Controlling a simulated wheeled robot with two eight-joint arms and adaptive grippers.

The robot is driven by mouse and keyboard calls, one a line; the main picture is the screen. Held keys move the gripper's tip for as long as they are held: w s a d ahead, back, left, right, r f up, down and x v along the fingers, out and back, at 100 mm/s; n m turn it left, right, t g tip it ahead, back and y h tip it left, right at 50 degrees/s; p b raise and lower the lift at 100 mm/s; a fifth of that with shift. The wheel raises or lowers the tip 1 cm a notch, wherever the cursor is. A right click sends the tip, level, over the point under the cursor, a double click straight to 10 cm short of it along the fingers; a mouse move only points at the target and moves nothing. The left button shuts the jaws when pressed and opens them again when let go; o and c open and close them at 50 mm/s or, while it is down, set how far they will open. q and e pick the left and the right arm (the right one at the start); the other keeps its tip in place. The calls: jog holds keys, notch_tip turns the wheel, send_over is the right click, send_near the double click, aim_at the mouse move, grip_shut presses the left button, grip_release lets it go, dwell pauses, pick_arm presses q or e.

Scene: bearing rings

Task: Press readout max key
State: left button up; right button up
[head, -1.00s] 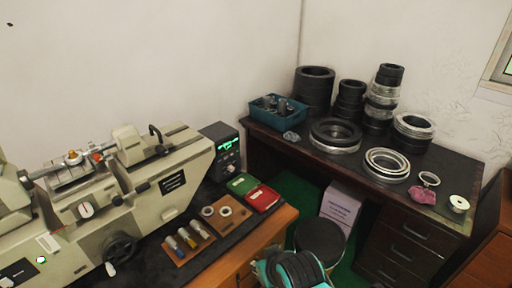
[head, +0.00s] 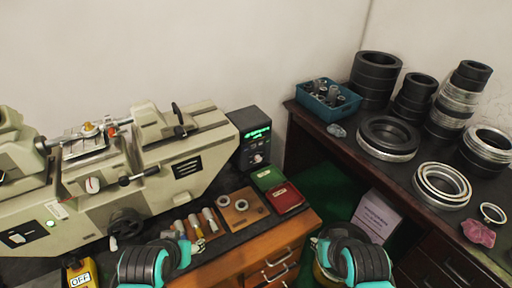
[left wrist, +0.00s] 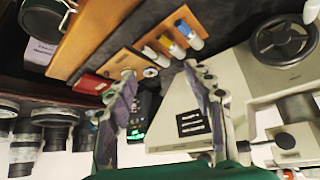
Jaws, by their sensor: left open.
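The readout (head: 254,138) is a black box with a lit green display, standing at the right end of the measuring machine. Small keys and a knob sit below the display, but the key labels are too small to read. My left gripper (head: 190,246) is low in the head view, in front of the machine and short of the readout.
The beige measuring machine (head: 205,150) fills the left. Screwdriver-like tools (head: 195,224), a wooden board with rings (head: 240,207), and green (head: 267,178) and red (head: 286,198) booklets lie before the readout. A dark table (head: 345,150) with bearing rings and a blue bin (head: 328,102) stands right.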

dwell(0.3)
pick_arm(q)
grip_shut()
dwell(1.2)
